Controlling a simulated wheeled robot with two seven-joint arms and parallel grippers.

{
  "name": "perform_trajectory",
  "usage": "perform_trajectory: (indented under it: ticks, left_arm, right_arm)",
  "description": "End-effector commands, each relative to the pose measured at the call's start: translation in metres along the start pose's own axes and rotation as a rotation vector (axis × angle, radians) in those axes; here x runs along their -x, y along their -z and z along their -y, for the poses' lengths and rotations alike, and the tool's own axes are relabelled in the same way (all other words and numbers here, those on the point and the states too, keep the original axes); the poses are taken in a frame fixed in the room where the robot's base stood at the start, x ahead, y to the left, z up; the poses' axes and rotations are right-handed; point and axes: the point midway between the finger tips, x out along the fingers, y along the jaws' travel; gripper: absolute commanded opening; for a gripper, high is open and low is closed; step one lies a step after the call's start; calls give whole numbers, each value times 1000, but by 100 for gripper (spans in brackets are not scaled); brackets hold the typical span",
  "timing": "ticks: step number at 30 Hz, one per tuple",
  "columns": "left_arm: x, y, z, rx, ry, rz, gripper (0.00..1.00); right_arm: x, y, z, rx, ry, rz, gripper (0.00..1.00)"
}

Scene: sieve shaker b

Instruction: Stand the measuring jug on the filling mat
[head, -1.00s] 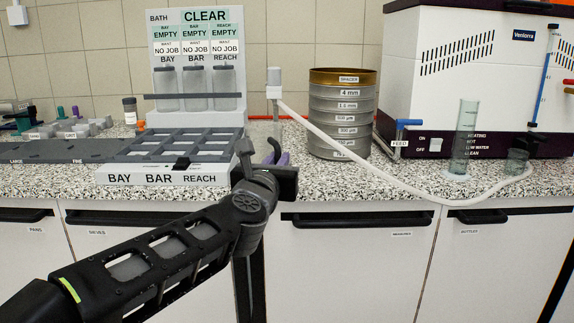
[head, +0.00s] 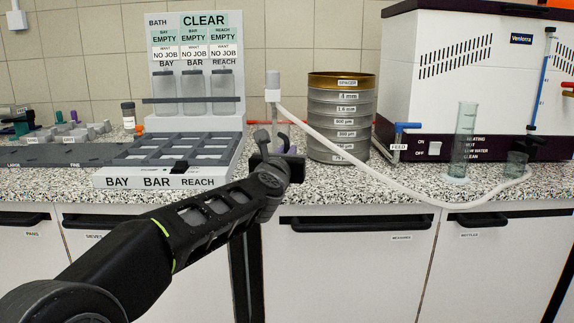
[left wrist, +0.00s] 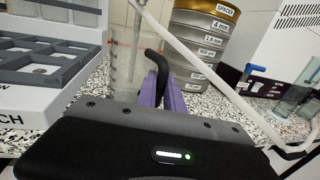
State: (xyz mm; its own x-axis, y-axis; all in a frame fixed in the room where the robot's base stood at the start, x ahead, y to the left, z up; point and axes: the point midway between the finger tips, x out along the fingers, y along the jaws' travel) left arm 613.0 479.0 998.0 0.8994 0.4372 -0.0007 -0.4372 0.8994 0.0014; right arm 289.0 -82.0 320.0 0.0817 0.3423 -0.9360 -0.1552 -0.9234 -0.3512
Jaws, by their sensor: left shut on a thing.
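The measuring jug (left wrist: 124,62) is a clear vessel with a black handle (left wrist: 156,66) in the left wrist view. It looks upright over the speckled counter; I cannot tell whether its base touches the counter. My left gripper (left wrist: 165,92) has purple fingers shut at the handle. In the head view, the left gripper (head: 284,148) is at the counter's front, between the grey rack and the sieve stack, and my arm hides most of the jug there. I cannot make out the filling mat in either view. My right gripper is out of view.
A sieve stack (head: 340,118) stands right of the gripper. A white hose (head: 370,172) runs from a nozzle (head: 272,88) across the counter to a small beaker (head: 516,164). A measuring cylinder (head: 465,140) stands before the white bath unit (head: 465,65). A grey rack (head: 180,148) is left.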

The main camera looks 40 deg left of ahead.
Motion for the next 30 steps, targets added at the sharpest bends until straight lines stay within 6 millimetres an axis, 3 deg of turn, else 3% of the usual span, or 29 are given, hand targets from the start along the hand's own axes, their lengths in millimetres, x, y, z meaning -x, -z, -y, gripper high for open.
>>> perform_trajectory:
  ticks: [1, 3, 17, 18, 24, 26, 30]
  left_arm:
    - [0, 15, -1, 0, -1, 0, 0]
    - [0, 23, -1, 0, -1, 0, 0]
    - [0, 27, 0, 0, 0, 1, 0]
    - [0, 27, 0, 0, 0, 1, 13]
    - [0, 26, 0, 0, 0, 1, 29]
    - [0, 26, 0, 0, 0, 1, 34]
    - [0, 26, 0, 0, -1, 0, 34]
  right_arm:
    - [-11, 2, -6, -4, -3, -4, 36]
    - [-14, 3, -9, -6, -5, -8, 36]
    - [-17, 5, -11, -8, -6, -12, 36]
    - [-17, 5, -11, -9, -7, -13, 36]
    - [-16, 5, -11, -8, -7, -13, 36]
    - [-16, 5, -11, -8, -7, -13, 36]
    - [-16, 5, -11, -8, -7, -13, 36]
